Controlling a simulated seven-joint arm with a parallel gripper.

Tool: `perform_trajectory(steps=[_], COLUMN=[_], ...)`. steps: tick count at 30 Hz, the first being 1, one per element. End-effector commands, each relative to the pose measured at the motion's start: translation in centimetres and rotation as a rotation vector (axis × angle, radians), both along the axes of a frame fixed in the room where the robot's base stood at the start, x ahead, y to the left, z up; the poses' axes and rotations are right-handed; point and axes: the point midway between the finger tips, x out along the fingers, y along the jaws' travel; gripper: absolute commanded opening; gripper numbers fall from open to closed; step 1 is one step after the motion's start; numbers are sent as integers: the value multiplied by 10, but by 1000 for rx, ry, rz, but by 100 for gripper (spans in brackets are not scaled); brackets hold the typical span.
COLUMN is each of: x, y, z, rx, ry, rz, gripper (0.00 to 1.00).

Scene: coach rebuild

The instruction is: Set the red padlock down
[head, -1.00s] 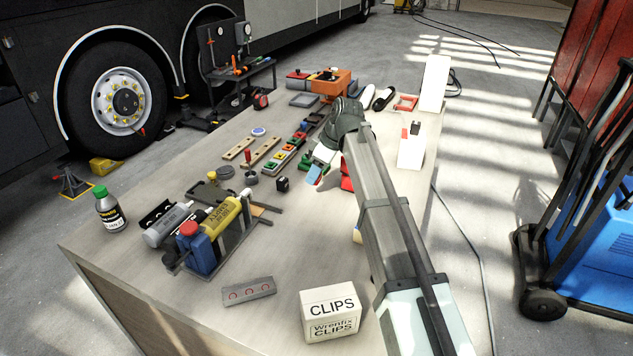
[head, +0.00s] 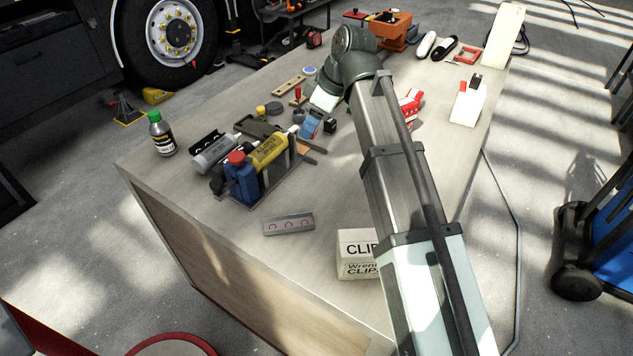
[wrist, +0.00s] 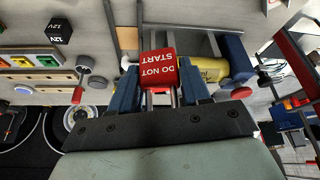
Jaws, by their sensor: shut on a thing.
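The red padlock (wrist: 158,68) shows in the wrist view, with white "DO NOT START" lettering on its body and its metal shackle towards my gripper. My gripper (wrist: 163,84) has its blue fingers on either side of the padlock and is shut on it. In the head view my gripper (head: 311,124) is over the workbench, near the rack of bottles; I cannot make out the padlock there. Whether the padlock touches anything below is unclear.
A rack holds a blue bottle (head: 241,180) and a yellow bottle (head: 268,152). A grey plate with red rings (head: 288,224) and a CLIPS box (head: 357,255) lie nearer. A green-capped bottle (head: 162,136) stands at the left. Bare bench (head: 210,215) surrounds the plate.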

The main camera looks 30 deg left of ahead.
Motion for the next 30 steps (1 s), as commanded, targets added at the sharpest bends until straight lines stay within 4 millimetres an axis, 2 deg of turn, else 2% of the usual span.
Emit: perform_trajectory(steps=[1, 7, 13, 24, 30], x=[-13, -34, -35, -35, -34], y=[-12, -30, -32, -32, -31], z=[-4, -13, -20, -71, -81], rx=[-2, -22, -32, -32, -31], ry=[2, 18, 17, 17, 17], rz=[14, 79, 123, 123, 123], gripper=[15, 15, 15, 15, 15])
